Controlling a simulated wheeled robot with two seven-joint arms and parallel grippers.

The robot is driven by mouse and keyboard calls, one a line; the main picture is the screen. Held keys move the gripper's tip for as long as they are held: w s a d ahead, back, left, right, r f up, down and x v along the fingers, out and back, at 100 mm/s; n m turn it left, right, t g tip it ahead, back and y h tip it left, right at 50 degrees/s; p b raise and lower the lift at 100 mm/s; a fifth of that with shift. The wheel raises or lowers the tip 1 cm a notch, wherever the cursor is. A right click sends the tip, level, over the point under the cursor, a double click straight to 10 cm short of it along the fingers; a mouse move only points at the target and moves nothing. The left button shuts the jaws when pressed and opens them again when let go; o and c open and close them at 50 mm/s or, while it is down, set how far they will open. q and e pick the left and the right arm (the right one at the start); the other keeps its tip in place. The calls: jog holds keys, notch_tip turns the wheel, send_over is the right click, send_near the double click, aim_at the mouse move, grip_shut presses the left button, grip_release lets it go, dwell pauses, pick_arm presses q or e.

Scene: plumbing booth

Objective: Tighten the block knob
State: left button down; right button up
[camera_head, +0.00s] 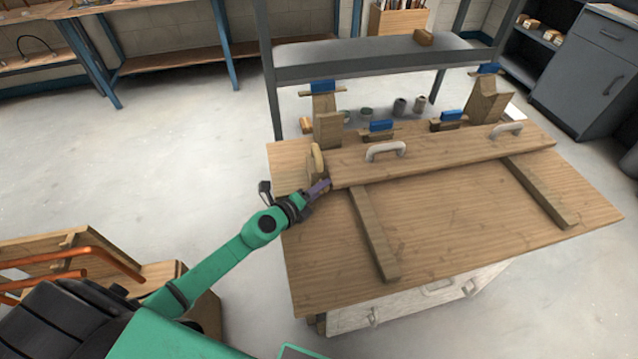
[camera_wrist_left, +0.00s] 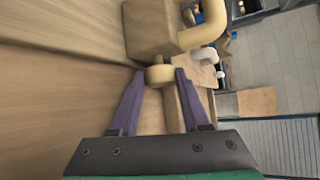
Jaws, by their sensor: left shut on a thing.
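The pale round knob (camera_wrist_left: 160,75) sits below a wooden block (camera_wrist_left: 152,28) in the left wrist view. My left gripper (camera_wrist_left: 161,76) has its purple fingertips on either side of the knob and is shut on it. In the head view my left gripper (camera_head: 322,188) is at the left end of the long wooden board (camera_head: 450,158); the knob is hidden there by the fingers. A curved yellowish handle (camera_wrist_left: 213,22) stands beside the block. My right gripper is out of view.
The wooden table (camera_head: 470,225) carries two wooden strips (camera_head: 374,235) and the board with two grey handles (camera_head: 386,150). Blue-topped clamps (camera_head: 381,126) and small grey cups (camera_head: 400,106) stand along its back. The table's front left surface is clear.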

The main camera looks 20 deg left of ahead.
pick_arm(q)
jog(key=c, duration=0.7)
grip_release()
jog(key=shift+o, duration=0.2)
